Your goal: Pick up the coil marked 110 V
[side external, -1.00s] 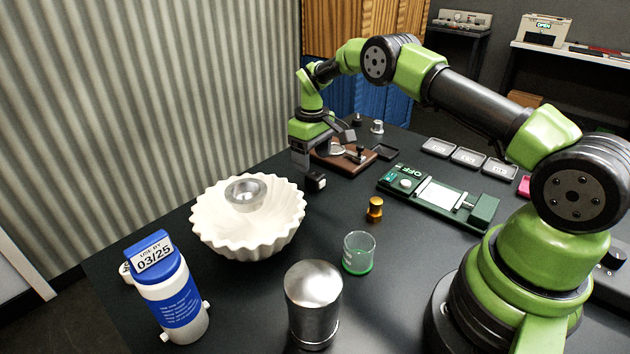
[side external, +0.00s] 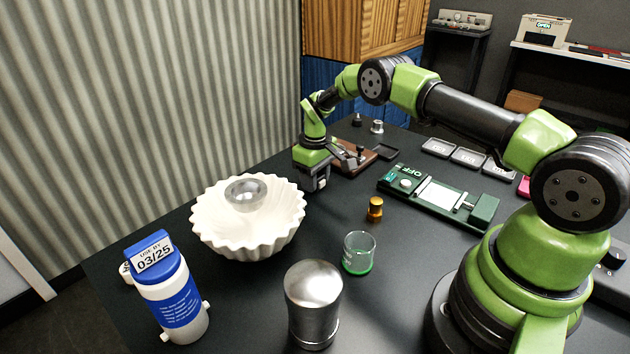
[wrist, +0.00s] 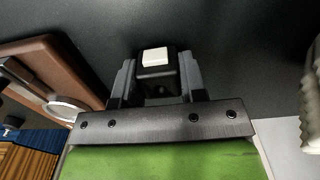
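A small black block with a white top patch (wrist: 155,56) sits between the two fingers of my gripper (wrist: 158,75) in the wrist view. No marking can be read on it, so I cannot tell if it is the 110 V coil. The fingers stand close along its left and right sides; whether they press on it is unclear. In the side external view my gripper (side external: 314,186) points down low over the black table, left of the brown wooden base (side external: 358,160), and hides the block.
A steel canister (side external: 313,300) and a blue-capped bottle (side external: 172,290) stand in front.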

